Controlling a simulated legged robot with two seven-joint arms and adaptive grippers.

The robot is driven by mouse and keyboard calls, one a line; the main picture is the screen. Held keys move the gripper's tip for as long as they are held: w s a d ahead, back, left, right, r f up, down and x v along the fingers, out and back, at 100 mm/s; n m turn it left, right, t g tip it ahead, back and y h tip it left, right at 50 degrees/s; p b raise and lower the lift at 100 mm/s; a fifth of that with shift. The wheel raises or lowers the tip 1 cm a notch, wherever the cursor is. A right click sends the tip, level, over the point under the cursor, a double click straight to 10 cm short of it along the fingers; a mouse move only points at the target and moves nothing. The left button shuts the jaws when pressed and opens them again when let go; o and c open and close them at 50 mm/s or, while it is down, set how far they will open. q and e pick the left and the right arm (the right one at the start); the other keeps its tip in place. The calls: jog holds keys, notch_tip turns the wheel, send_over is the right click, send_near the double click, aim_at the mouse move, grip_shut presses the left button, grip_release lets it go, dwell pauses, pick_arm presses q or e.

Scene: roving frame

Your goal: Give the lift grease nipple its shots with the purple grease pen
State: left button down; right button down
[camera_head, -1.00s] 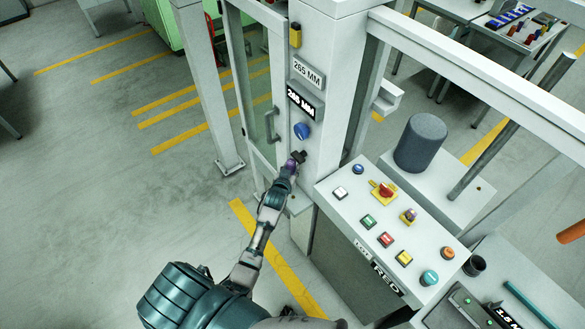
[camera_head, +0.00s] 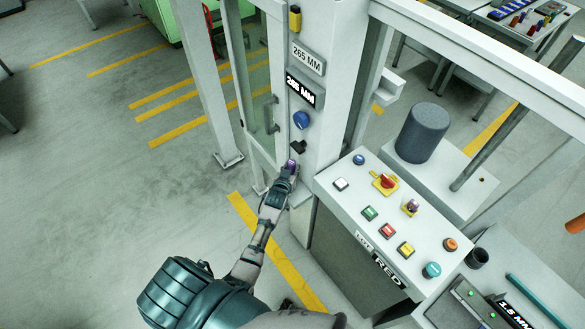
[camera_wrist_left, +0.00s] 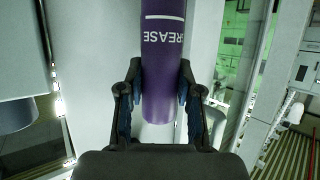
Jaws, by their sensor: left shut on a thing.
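The purple grease pen (camera_head: 291,164) is in my left gripper (camera_head: 289,172), beside the pale lift column (camera_head: 335,85). In the left wrist view the pen (camera_wrist_left: 163,65), with lettering ending in "REASE", stands between the two dark fingers (camera_wrist_left: 160,105), which are shut on it. A small black fitting (camera_head: 298,147), perhaps the grease nipple, sticks out of the column below a blue knob (camera_head: 301,120). The pen's visible end is just below the fitting, with a small gap in the head view. The pen's far tip is out of the wrist view. My right gripper is not in view.
A sloped control panel (camera_head: 343,208) with coloured buttons stands right of the gripper. A glass door with a handle (camera_head: 271,114) is at its left. A dark grey cylinder (camera_head: 422,133) stands behind the panel. The floor at left (camera_head: 100,200) is clear.

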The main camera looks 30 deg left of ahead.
pick_arm(q)
jog(key=shift+d+r, duration=0.2)
jog(key=shift+d, duration=0.35)
jog(key=shift+f, duration=0.3)
jog(key=shift+a+f+b, duration=0.3)
jog(key=shift+a, duration=0.05)
jog(key=shift+d+f, duration=0.25)
jog(key=shift+f+b, duration=0.15)
jog(key=shift+b, duration=0.15)
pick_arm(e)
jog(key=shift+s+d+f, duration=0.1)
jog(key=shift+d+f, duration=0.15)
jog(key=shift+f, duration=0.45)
pick_arm(q)
jog(key=shift+a, duration=0.1)
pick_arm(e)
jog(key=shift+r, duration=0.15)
